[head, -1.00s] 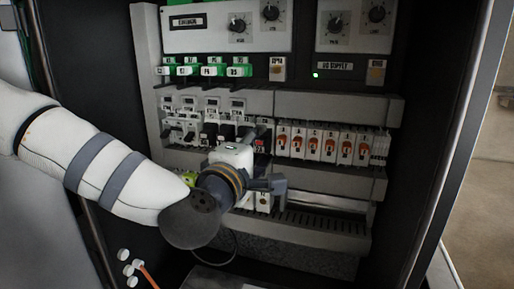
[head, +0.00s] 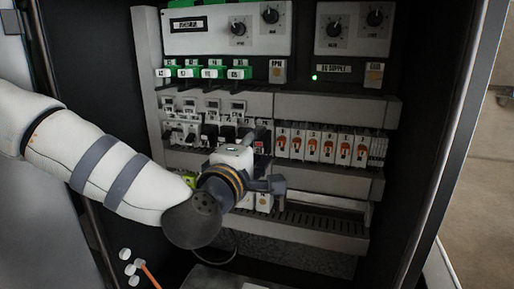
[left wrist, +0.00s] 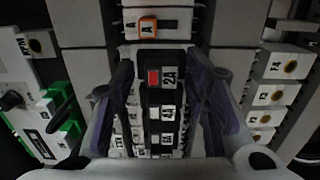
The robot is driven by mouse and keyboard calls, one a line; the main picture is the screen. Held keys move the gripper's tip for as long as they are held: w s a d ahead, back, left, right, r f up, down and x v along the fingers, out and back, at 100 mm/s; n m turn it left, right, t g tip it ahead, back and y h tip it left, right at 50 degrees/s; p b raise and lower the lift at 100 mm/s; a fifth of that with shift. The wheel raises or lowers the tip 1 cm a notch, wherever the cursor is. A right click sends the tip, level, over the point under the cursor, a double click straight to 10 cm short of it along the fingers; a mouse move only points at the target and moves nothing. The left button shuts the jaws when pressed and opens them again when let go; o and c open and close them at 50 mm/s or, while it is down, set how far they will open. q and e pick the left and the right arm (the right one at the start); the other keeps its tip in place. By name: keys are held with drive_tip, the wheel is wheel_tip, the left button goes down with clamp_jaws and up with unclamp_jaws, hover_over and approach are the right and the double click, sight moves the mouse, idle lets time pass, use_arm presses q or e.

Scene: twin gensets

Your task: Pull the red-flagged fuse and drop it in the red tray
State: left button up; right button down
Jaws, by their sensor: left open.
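The red-flagged fuse (left wrist: 153,77) shows in the left wrist view as a dark block with a red patch, labelled 2A, at the top of a row of similar fuses. Its red patch also shows in the head view (head: 260,146), just beyond my gripper. My left gripper (left wrist: 163,88) is open, with one finger on each side of the fuse row, and holds nothing. In the head view the gripper (head: 262,158) is in front of the middle of the panel. Whether the fingers touch the fuse I cannot tell. The red tray and my right gripper are not in view.
Orange-marked breakers (head: 330,147) stand right of the gripper. Green-topped terminals (head: 210,70) and a knob panel (head: 228,28) are above. A slotted grey duct (head: 310,222) runs below. The dark cabinet walls close in on both sides.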

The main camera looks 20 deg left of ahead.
use_arm(q)
clamp_jaws()
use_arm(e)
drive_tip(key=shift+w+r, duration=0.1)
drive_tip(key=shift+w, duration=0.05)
use_arm(q)
drive_tip(key=shift+s, duration=0.1)
